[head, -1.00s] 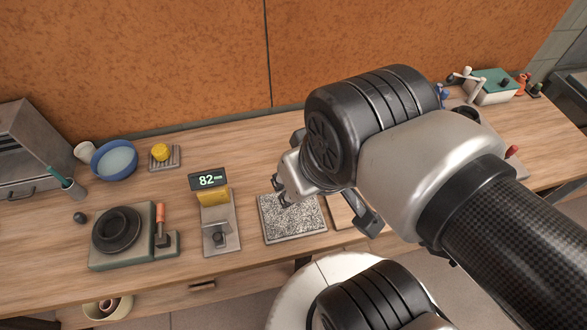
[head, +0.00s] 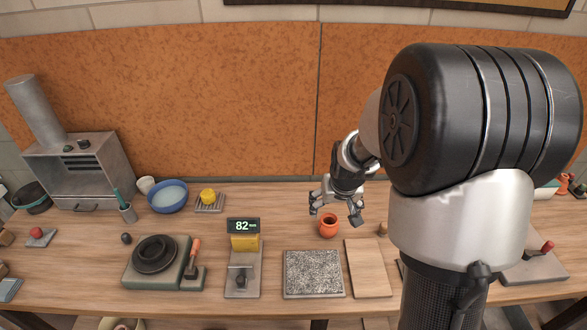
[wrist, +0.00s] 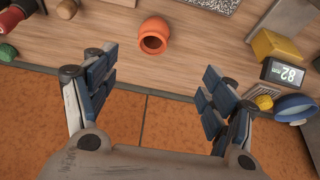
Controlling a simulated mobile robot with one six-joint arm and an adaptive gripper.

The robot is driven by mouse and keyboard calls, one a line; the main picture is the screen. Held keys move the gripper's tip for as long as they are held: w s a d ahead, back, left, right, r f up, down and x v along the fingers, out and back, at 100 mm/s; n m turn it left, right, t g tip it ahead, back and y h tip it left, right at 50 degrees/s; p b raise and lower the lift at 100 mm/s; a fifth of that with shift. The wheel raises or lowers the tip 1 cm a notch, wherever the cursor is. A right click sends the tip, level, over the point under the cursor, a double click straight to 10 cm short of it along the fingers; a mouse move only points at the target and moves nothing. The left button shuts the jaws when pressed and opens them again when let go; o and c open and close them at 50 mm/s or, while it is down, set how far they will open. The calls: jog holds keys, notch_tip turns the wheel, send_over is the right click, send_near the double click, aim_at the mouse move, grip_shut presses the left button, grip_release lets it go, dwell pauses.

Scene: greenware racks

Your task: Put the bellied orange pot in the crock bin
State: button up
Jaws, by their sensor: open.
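The bellied orange pot (head: 329,228) stands on the bench behind the speckled slab, its dark mouth showing. In the wrist view the pot (wrist: 154,36) lies between the lines of my two fingers but beyond their tips. My gripper (head: 336,212) is open and empty, just above and behind the pot; its spread fingers also show in the wrist view (wrist: 158,82). A pale round container (head: 105,324), mostly cut off at the lower frame edge, sits below the bench front with something brownish inside; I cannot tell for sure whether it is the crock bin.
A speckled slab (head: 313,274) and a wooden board (head: 368,268) lie in front of the pot. The gauge with its 82 display (head: 243,226) stands left of them. A blue bowl (head: 167,197) and yellow sponge (head: 208,197) are farther left. My arm hides much of the right side.

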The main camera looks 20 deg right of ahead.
aim_at(330, 223)
jog(key=b+x, duration=0.1)
jog(key=x, duration=0.3)
jog(key=b+x, duration=0.1)
jog(key=x, duration=0.4)
jog(key=d+b+x, duration=0.1)
jog(key=x, duration=0.4)
jog(key=shift+w+b+x, duration=0.2)
jog(key=shift+b+x, duration=0.75)
jog(key=shift+x, duration=2.05)
jog(key=shift+d+r, duration=0.15)
jog(key=c, duration=1.2)
jog(key=shift+c, duration=0.7)
jog(key=shift+r, duration=0.15)
